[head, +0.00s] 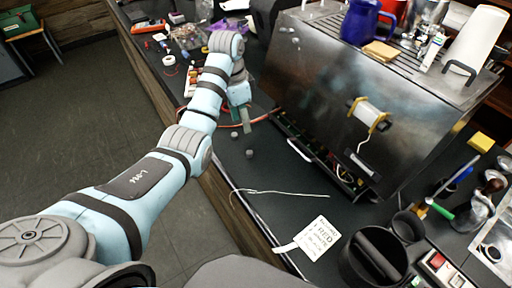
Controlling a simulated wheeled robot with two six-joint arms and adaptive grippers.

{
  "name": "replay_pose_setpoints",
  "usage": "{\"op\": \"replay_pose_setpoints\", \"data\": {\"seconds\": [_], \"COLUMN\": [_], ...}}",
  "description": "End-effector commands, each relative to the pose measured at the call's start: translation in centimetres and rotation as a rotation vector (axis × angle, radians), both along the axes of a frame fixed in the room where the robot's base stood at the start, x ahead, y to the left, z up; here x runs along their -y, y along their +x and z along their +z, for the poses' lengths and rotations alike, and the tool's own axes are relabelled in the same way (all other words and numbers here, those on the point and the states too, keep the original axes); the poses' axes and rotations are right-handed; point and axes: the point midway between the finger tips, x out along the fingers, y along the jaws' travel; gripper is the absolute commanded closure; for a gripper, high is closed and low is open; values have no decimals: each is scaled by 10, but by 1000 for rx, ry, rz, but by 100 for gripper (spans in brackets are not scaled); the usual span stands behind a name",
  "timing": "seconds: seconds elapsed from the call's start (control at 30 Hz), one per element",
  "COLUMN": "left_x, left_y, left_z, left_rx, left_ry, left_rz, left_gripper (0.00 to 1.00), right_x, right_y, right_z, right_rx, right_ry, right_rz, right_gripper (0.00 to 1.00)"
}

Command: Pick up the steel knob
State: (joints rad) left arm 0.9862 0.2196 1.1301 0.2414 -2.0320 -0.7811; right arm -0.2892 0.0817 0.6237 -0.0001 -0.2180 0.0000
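My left arm reaches in from the left and bends over the counter. My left gripper (241,120) points down in front of the machine's left side. Its fingers look close together, and the view is too small to show whether there is a gap. Two small grey round pieces lie on the dark counter just below the fingertips: one (234,135) close to them and one (249,154) a little nearer to me. Either may be the steel knob; I cannot tell which. Both appear apart from the fingers. My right gripper is not in view.
The steel brewer (335,75) stands open at its lower front, with wires showing. A white wire (285,192) and a paper tag (319,237) lie in front. A black cup (372,258) and tools crowd the right. Clear counter surrounds the grey pieces.

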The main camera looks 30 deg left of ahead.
Motion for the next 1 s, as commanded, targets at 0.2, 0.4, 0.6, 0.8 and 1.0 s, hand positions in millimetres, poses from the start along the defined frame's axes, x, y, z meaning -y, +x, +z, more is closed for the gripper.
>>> {"op": "replay_pose_setpoints", "data": {"seconds": [0.2,0.4,0.6,0.8,1.0], "left_x": [12,15,18,18,18], "left_y": [8,12,13,13,13], "left_z": [-64,-94,-132,-135,-135], "left_rx": [-7,-10,-9,-8,-8], "left_ry": [-2,-1,-1,0,0], "left_rz": [-13,-13,-10,-10,-9], "left_gripper": [57,57,57,57,83], "right_x": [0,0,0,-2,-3], "right_y": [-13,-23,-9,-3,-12], "right_z": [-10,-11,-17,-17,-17], "right_rx": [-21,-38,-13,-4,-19], "right_ry": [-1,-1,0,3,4], "right_rz": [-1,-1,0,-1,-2], "right_gripper": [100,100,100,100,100]}}
